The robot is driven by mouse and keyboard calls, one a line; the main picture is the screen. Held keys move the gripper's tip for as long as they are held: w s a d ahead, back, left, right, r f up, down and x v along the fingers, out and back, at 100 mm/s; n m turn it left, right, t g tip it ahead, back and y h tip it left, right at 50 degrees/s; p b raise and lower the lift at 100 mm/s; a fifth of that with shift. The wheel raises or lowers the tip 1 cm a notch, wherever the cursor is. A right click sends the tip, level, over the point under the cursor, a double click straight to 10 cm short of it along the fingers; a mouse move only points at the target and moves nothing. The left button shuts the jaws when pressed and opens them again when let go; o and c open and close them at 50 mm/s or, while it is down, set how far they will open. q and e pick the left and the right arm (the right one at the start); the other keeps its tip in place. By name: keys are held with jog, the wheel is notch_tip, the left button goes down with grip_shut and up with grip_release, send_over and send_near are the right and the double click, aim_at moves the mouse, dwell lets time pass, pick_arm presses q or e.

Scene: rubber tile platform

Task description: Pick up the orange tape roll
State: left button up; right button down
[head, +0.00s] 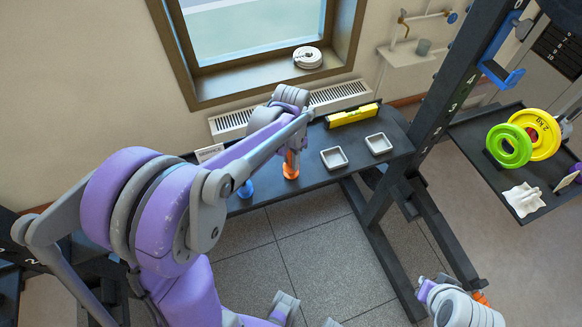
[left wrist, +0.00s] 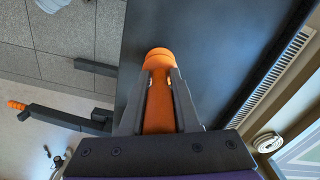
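An orange object (head: 291,166), the only one fitting the orange tape roll, stands on the dark bench shelf (head: 315,186). It looks tall and narrow, not like a flat roll. My left gripper (head: 294,140) is directly over it, pointing down, partly hidden by my own arm. In the left wrist view the orange object (left wrist: 159,62) lies between the two fingers of my left gripper (left wrist: 161,78), its rounded end beyond the fingertips. The fingers are very near its sides; whether they press on it is unclear.
A blue object (head: 246,189) stands left of the orange one. Two small grey trays (head: 334,158) (head: 379,144) and a yellow level (head: 353,114) lie to its right. A dark rack post (head: 445,105) rises at the shelf's right end. A radiator (head: 340,96) and window are behind.

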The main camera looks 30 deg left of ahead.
pick_arm(q)
grip_shut()
jog(key=shift+r, duration=0.15)
